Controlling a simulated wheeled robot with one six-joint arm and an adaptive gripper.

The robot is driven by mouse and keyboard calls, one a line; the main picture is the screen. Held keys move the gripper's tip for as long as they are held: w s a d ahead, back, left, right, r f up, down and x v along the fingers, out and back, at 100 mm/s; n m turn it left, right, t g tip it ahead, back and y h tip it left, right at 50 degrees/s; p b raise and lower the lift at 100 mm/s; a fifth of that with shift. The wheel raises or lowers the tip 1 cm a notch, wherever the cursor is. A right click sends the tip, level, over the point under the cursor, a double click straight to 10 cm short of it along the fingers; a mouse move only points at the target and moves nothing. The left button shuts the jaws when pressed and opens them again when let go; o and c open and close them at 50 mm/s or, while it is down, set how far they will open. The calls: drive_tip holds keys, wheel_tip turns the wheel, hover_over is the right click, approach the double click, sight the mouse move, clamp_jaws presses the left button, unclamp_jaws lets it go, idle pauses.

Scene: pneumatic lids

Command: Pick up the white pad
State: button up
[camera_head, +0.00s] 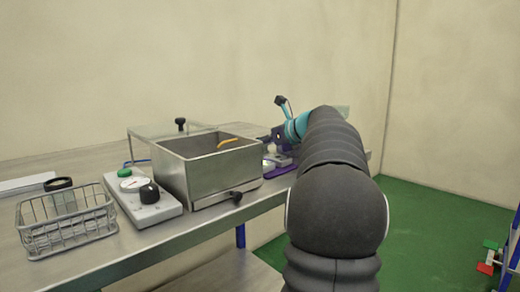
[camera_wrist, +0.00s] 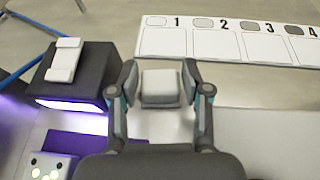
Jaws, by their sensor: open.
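The white pad (camera_wrist: 160,87) shows in the wrist view as a small, light, rounded square block. It lies between the two open fingers of my gripper (camera_wrist: 160,98), with a small gap on each side. In the head view my gripper is mostly hidden behind my own dark arm, at the far end of the table, and the pad cannot be seen there.
In the wrist view a dark block with a white top (camera_wrist: 68,72) and purple glow stands close left of my gripper. A numbered white board (camera_wrist: 230,42) lies beyond. In the head view a metal box (camera_head: 205,172), control panel (camera_head: 143,199) and wire basket (camera_head: 66,222) stand on the table.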

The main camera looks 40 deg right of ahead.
drive_tip(key=c, duration=0.8)
drive_tip(key=shift+r, duration=0.1)
